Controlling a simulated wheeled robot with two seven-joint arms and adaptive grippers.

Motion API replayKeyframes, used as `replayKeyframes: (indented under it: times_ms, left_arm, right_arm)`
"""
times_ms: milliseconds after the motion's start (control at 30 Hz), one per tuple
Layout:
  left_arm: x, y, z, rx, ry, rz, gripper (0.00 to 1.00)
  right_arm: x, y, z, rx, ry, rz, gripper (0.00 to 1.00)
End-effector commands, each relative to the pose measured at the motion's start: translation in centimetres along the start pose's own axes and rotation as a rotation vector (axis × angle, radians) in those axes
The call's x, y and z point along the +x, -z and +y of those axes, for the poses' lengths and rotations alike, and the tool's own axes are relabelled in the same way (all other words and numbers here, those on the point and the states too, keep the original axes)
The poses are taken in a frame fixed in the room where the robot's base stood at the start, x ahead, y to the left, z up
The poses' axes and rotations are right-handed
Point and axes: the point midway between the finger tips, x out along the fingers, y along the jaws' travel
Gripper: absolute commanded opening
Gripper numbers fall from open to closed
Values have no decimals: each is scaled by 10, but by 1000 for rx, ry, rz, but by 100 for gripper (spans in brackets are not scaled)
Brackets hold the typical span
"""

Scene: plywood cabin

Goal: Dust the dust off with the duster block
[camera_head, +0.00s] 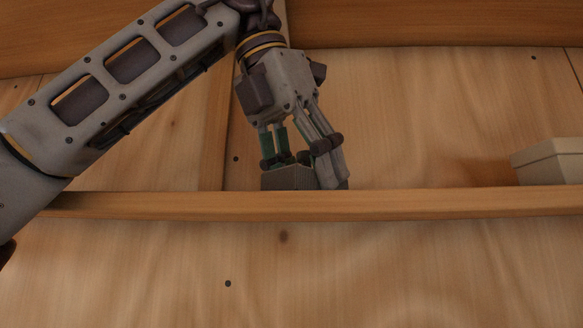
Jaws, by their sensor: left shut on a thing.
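The duster block (284,178) is a small grey-green block at the shelf (420,203), just behind the shelf's front edge. My left gripper (302,170) reaches down from above and is shut on the block. The fingers cover the block's upper right side, and the shelf's front edge hides its bottom. I cannot make out any dust from this angle. My right gripper does not show.
A pale box (550,162) stands on the shelf at the right edge of the view. A vertical post (215,140) is behind my left arm, and a wooden beam (430,22) runs above. The shelf between block and box looks clear.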

Motion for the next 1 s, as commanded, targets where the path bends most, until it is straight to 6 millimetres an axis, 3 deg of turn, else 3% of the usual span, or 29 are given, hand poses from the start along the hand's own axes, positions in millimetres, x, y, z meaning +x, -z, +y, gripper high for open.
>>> replayKeyframes:
  times_ms: [567,1000]
  left_arm:
    - [8,-6,-9,1,1,6,25]
    - [14,-19,2,0,2,7,25]
  right_arm:
    - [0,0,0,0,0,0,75]
    - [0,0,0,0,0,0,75]
